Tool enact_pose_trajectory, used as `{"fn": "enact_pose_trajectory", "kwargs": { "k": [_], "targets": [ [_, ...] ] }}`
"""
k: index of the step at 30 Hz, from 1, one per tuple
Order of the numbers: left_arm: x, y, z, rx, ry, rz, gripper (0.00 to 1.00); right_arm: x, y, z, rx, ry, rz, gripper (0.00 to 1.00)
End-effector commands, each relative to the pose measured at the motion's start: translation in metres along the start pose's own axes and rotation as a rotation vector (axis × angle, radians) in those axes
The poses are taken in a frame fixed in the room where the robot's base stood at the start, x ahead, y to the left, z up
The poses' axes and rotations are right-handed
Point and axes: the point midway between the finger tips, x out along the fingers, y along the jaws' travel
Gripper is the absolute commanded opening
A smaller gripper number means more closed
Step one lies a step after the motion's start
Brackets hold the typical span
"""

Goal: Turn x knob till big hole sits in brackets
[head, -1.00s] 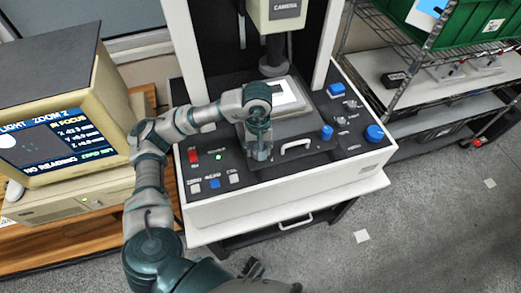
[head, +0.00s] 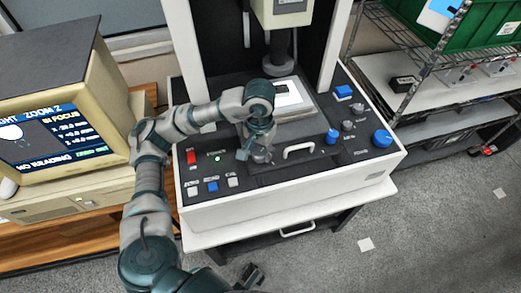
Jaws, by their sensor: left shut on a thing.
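My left gripper (head: 259,152) reaches down onto the front of the machine's dark deck, left of the white handle. It is shut on a small grey knob, apparently the x knob, mostly hidden by the fingers. The monitor screen (head: 48,140) shows a white round shape (head: 11,132) at its left side on grey, cut by the screen's visible edge. Brackets are too small to make out. The text reads IN FOCUS, an X value near -20 mm and NO READING. A dark part at the bottom edge may be my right gripper (head: 250,274); its fingers are unclear.
A white plate (head: 290,94) lies on the stage under the camera column (head: 279,65). Blue knobs (head: 382,139) and grey knobs stand on the deck's right. A red switch (head: 191,157) and several buttons are at the left. A wire rack (head: 424,72) with a green crate stands right.

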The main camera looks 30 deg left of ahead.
Motion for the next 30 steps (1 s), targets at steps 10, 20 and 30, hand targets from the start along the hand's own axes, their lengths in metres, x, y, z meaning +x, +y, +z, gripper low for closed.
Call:
{"fn": "enact_pose_trajectory", "kwargs": {
  "k": [10, 20, 30],
  "targets": [
    [-0.002, -0.001, -0.001, -0.003, 0.006, 0.000, 0.10, -0.001, 0.000, -0.001, 0.000, 0.002, 0.001, 0.60],
    [-0.001, -0.001, 0.000, -0.001, 0.002, 0.000, 0.70, 0.000, 0.000, -0.001, 0.000, 0.002, 0.000, 0.60],
    [-0.029, -0.001, -0.001, -0.002, 0.007, -0.001, 0.70, 0.000, 0.000, 0.001, 0.000, 0.001, 0.000, 0.60]
  ]
}}
